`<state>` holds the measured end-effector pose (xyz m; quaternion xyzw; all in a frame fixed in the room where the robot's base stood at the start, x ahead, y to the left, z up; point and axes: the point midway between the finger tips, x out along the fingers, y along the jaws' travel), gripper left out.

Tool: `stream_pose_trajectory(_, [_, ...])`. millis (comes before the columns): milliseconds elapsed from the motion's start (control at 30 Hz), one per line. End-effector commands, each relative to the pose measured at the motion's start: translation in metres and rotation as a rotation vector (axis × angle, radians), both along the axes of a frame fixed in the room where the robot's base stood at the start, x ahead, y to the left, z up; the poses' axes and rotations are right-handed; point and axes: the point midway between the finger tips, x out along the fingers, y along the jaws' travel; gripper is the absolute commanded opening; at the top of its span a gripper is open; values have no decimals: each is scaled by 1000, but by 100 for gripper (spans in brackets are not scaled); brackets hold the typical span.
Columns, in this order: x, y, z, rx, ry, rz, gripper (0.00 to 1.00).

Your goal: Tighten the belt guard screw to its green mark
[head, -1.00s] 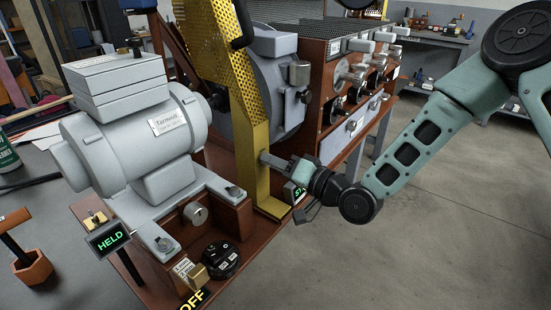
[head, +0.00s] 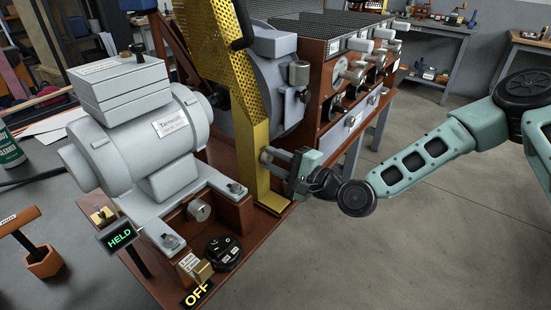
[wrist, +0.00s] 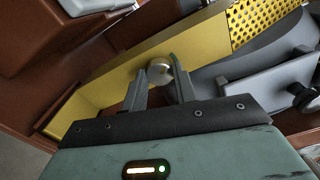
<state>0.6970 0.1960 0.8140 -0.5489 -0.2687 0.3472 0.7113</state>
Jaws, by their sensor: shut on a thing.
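The yellow belt guard (head: 257,130) stands between the motor and the grey drum, with a perforated upper part and a plain lower strip. The belt guard screw has a round, pale head (wrist: 160,72) on the plain strip in the wrist view. My gripper (wrist: 161,77) is shut on this head, one finger on each side, and also shows against the guard's lower strip in the head view (head: 268,154). The fingers hide the screw in the head view.
A grey motor (head: 150,140) sits left of the guard. A small display (head: 120,235) reads HELD, and an OFF label (head: 197,294) lies by a black round switch (head: 223,252). Valves and handles (head: 350,68) line the roaster's side.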

Motion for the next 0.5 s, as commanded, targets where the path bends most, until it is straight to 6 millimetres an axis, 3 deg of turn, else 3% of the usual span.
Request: stream_pose_trajectory(500, [0,-1,-1,291,372,-3,6])
